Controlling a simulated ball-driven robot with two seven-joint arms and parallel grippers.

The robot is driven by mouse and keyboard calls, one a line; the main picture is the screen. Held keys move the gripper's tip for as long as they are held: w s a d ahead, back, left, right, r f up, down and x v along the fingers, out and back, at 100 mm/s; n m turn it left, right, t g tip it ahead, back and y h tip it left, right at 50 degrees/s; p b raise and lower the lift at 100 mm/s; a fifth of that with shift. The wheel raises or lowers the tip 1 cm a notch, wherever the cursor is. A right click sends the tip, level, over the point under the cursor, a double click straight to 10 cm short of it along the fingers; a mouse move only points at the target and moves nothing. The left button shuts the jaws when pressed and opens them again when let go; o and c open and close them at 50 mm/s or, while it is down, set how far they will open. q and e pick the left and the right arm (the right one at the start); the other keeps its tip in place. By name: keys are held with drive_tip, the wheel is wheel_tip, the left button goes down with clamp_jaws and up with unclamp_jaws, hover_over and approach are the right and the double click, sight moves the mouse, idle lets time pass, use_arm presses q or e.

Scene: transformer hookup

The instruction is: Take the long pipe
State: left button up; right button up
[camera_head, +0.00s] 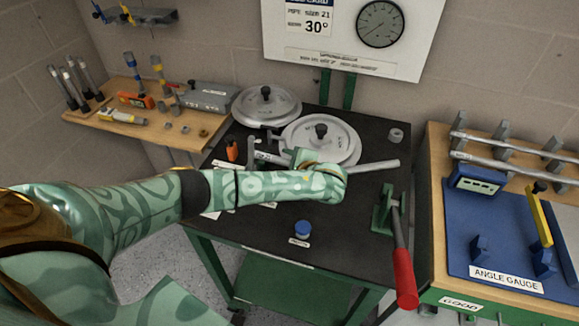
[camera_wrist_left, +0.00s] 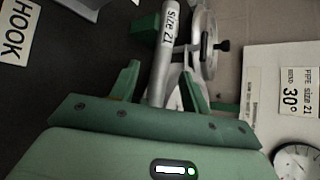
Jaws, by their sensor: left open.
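A grey pipe (camera_head: 372,166) lies across the black bench top, its right end showing past my left gripper (camera_head: 302,158). A "size 21" label shows on its left part. My forearm and hand hide its middle in the head view. In the left wrist view the labelled pipe (camera_wrist_left: 164,60) runs between the two green fingers of my open left gripper (camera_wrist_left: 160,88). I cannot tell whether either finger touches it. My right gripper is in neither view.
A bender with a red-handled lever (camera_head: 403,270) stands at the bench's right. Grey round dies (camera_head: 322,137) are at the back. A blue cap (camera_head: 303,227) sits in front. More pipes (camera_head: 510,160) rest on a rack at the right, beside the blue angle gauge (camera_head: 500,225).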

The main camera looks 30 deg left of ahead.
use_arm(q)
drive_tip(key=shift+x, duration=0.75)
drive_tip(key=shift+d, duration=0.1)
clamp_jaws()
